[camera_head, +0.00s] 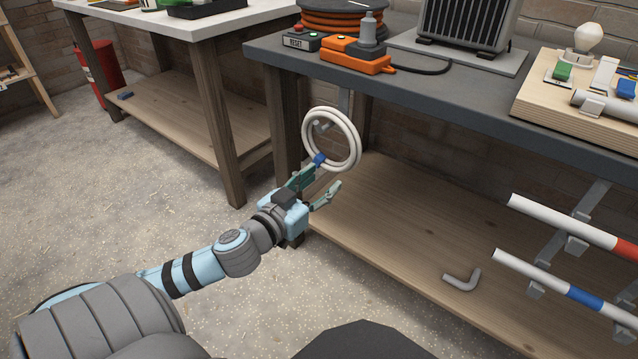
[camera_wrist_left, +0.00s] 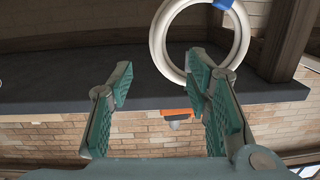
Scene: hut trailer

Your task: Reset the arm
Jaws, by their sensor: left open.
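My left gripper (camera_head: 325,178) is in front of the dark workbench, below its top edge and above the lower shelf. Its fingers are apart with nothing between them. A white ring-shaped coil (camera_head: 356,146) with a blue tie (camera_head: 319,159) hangs from a hook under the bench, right by the fingertips. In the left wrist view the coil (camera_wrist_left: 157,40) lies beyond the open left gripper (camera_wrist_left: 160,75), overlapped by the right-hand finger. I cannot tell whether they touch. My right gripper is not in view.
The dark workbench (camera_head: 470,95) carries a box marked RESET (camera_head: 299,43), an orange device (camera_head: 352,56), a heater (camera_head: 465,25) and a wooden board (camera_head: 575,115) with fittings. White pipes (camera_head: 560,220) and a grey elbow (camera_head: 461,279) are below. The floor at left is clear.

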